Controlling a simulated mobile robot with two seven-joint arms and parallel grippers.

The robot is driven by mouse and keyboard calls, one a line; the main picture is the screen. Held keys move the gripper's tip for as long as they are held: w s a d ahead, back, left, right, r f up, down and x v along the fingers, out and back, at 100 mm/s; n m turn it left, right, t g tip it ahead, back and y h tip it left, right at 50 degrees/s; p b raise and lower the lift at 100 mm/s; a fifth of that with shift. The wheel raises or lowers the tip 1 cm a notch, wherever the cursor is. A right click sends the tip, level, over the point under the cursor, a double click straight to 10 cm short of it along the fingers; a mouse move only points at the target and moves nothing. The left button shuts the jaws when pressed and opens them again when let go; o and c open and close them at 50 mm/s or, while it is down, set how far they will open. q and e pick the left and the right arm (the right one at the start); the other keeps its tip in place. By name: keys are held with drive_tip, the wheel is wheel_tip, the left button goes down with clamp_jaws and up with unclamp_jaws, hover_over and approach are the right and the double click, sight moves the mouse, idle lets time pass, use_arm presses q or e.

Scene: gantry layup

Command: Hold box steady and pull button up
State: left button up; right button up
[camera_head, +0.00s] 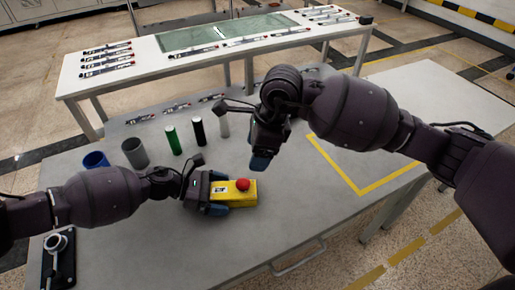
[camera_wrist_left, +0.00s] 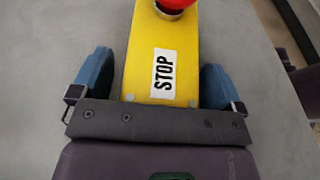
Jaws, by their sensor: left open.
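The yellow box (camera_head: 232,191) lies on the grey table with a red button (camera_head: 242,184) on top. It also shows in the left wrist view (camera_wrist_left: 163,50), with a white STOP label and part of the red button (camera_wrist_left: 176,3) at the top edge. My left gripper (camera_head: 230,194) is open around the near end of the box, with one blue finger on each side and narrow gaps beside it. My right gripper (camera_head: 260,162) hangs in the air above and behind the box, fingers pointing down and holding nothing visible. Its finger gap is hidden.
A blue cup (camera_head: 95,160), a grey cup (camera_head: 134,153), a green cylinder (camera_head: 173,140) and a black cylinder (camera_head: 199,135) stand behind my left arm. A joystick device (camera_head: 58,255) sits at the lower left. The table right of the box is clear, with yellow tape (camera_head: 350,183).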

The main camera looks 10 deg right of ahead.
use_arm(q)
drive_tip(key=shift+a, duration=0.1)
drive_tip(key=v, duration=1.2)
